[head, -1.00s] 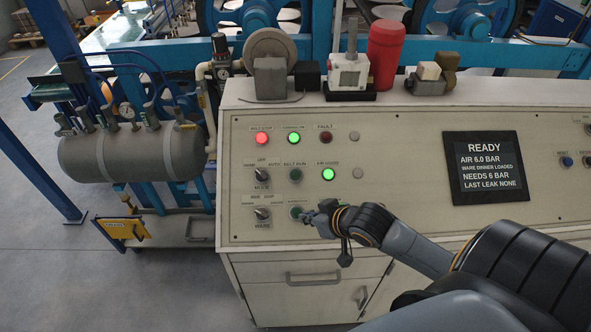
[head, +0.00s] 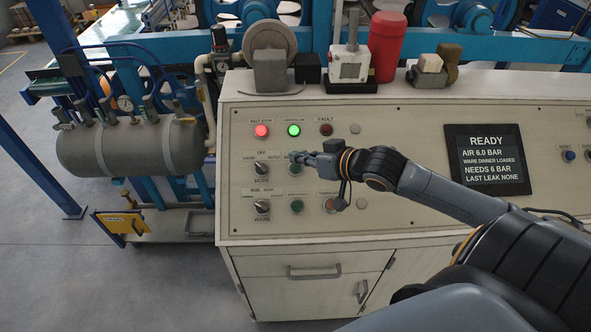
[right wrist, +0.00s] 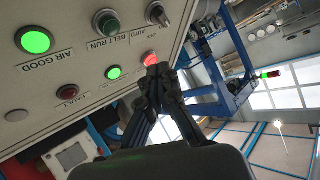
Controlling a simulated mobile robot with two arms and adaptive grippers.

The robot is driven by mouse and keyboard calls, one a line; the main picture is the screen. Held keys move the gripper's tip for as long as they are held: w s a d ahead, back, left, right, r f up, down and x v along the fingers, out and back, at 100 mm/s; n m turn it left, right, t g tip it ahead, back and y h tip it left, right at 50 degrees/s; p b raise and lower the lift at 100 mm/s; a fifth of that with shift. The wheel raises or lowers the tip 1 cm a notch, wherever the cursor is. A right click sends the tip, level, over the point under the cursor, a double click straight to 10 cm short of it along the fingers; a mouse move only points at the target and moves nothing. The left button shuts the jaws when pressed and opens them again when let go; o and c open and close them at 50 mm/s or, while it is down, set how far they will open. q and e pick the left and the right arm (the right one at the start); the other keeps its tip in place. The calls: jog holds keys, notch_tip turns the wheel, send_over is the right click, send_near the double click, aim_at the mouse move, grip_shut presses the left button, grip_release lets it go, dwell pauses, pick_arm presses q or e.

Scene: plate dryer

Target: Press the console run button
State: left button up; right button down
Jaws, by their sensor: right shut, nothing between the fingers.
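The console (head: 400,120) has a sloped cream panel of lamps, buttons and knobs. The green belt run button (head: 295,169) shows just below my right gripper (head: 293,157), partly covered by it. In the right wrist view the belt run button (right wrist: 107,22) is dark green and unlit, above and left of the fingertips. My right gripper (right wrist: 155,75) is shut and empty, with its tips pointing left across the panel in the head view. I cannot tell whether it touches the panel. My left gripper is not in view.
Nearby are the mode knob (head: 261,169), ware knob (head: 262,206), a lower green button (head: 297,206), the lit red lamp (head: 262,130) and green lamp (head: 294,130). The display (head: 487,164) reads READY. A red canister (head: 387,46) stands on top.

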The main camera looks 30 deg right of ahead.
aim_at(295, 168)
jog(key=f+b, duration=0.1)
jog(key=w+d+f+b, duration=0.1)
jog(key=f+b, duration=0.1)
jog(key=w+f+b, duration=0.1)
jog(key=b, duration=0.1)
jog(key=shift+d+f, duration=0.15)
jog(key=shift+f, duration=0.2)
jog(key=shift+w+d+f+b, duration=0.2)
jog(key=shift+w+f+b, duration=0.1)
jog(key=shift+f, duration=0.2)
jog(key=shift+w+d+f+b, duration=0.15)
jog(key=shift+w+f, duration=0.15)
jog(key=shift+f, duration=0.15)
jog(key=shift+w+d+f, duration=0.1)
jog(key=shift+f, duration=0.05)
dwell(0.3)
jog(key=shift+w+f, duration=0.1)
jog(key=shift+f, duration=0.1)
jog(key=shift+w+d+f, duration=0.15)
jog(key=shift+f, duration=0.3)
dwell(0.7)
dwell(0.3)
jog(key=shift+s+a+r+p, duration=0.2)
jog(key=shift+r+p, duration=0.2)
jog(key=shift+p, duration=0.3)
jog(key=shift+s+a+r+p, duration=0.15)
jog(key=shift+r+p, duration=0.25)
jog(key=shift+p, duration=0.25)
